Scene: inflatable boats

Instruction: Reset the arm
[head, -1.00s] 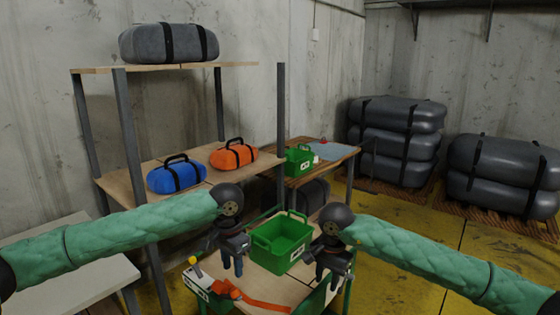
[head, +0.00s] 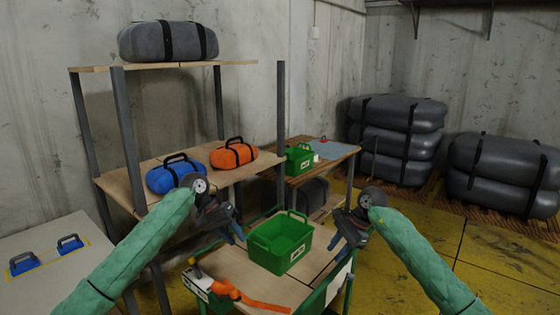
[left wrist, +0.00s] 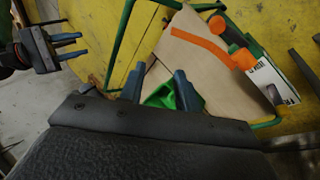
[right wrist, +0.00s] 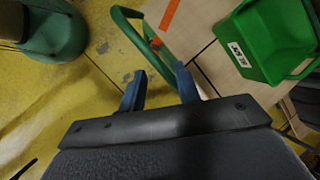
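My left gripper (head: 238,238) hangs left of the green crate (head: 268,257) on the wooden-topped cart. Its blue fingers (left wrist: 160,88) stand apart with nothing held; part of a green thing shows behind them in the left wrist view. My right gripper (head: 333,245) is at the crate's right side, above the cart edge. Its fingers (right wrist: 160,88) are also apart and empty, with the crate (right wrist: 262,45) to their right in the right wrist view. Both arms are bent, with the grippers in front of me.
A shelf holds a blue bag (head: 170,179), an orange bag (head: 233,157) and a grey bundle (head: 140,42). A pale table (head: 50,290) stands left. Yellow floor is open at right.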

